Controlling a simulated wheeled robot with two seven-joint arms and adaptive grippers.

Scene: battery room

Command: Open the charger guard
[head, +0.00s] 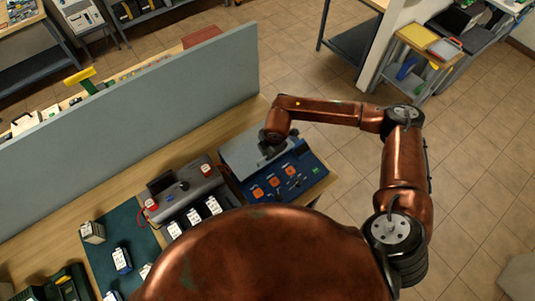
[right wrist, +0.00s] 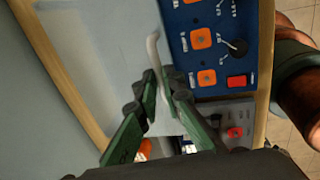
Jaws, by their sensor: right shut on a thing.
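The charger is a blue panel (head: 285,178) with orange squares and switches, at the right end of the bench. A flat light-grey plate, seemingly the guard (head: 238,152), lies along its far side; I cannot tell whether it is tilted. In the right wrist view the guard (right wrist: 95,45) fills the left of the picture, beside the blue panel (right wrist: 205,40). A thin pale handle (right wrist: 152,45) stands on it. My right gripper (head: 269,147) is at the guard; in the wrist view its green fingers (right wrist: 160,88) are shut on the handle. My left gripper is out of view.
A tall grey partition (head: 130,120) runs behind the bench. A grey unit with red knobs (head: 185,188) stands left of the charger. A dark green mat (head: 120,225) with small labelled blocks lies further left. Open tiled floor (head: 470,160) is on the right.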

